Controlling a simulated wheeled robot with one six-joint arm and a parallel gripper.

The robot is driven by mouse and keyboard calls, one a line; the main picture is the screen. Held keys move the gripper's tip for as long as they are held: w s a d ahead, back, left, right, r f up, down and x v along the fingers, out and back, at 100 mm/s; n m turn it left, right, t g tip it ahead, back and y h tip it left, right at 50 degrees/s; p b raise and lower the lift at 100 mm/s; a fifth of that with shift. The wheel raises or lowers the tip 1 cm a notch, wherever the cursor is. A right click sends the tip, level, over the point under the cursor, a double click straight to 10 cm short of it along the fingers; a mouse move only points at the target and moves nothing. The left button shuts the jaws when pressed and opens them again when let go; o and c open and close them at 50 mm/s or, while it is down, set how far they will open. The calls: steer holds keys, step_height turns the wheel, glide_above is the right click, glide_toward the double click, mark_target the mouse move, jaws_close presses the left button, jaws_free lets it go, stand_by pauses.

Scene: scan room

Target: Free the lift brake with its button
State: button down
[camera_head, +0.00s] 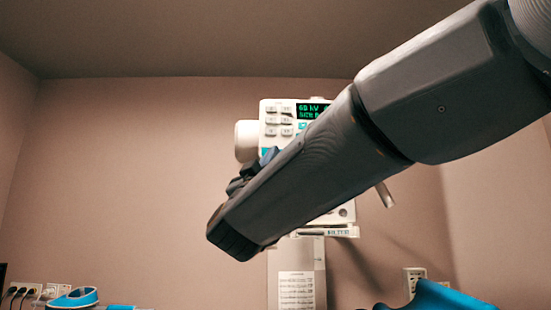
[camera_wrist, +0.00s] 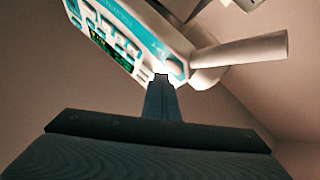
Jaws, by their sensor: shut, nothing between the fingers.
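The white control unit (camera_head: 268,108) stands in front of the back wall, with grey buttons and a green lit display (camera_head: 312,110) reading about 60 kV. My arm crosses in front of it and hides much of its right and lower face. My gripper (camera_head: 268,156) is shut and empty, its fingers close to the unit's left part. In the wrist view the shut fingers (camera_wrist: 162,82) point at the unit's edge (camera_wrist: 150,45), beside a bright teal-and-white patch (camera_wrist: 174,68). I cannot tell whether they touch it or whether that patch is the brake button.
A white cylinder (camera_head: 246,141) sticks out at the unit's left. A grey handle (camera_head: 384,194) shows below my arm. A white column (camera_head: 297,270) with a label stands under the unit. Blue objects (camera_head: 75,298) lie low at left and right. Wall left of the unit is clear.

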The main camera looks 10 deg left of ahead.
steer(key=shift+w+a+y, duration=0.1)
steer(key=shift+w+y, duration=0.2)
steer(key=shift+w, duration=0.1)
steer(key=shift+w+a, duration=0.1)
steer(key=shift+w, duration=0.25)
stand_by(0.8)
steer(key=shift+s, duration=0.15)
steer(key=shift+s+d, duration=0.2)
steer(key=shift+s, duration=0.4)
steer(key=s, duration=0.2)
steer(key=s+d+b, duration=0.1)
steer(key=s, duration=0.2)
steer(key=shift+d, duration=0.1)
stand_by(0.4)
stand_by(0.8)
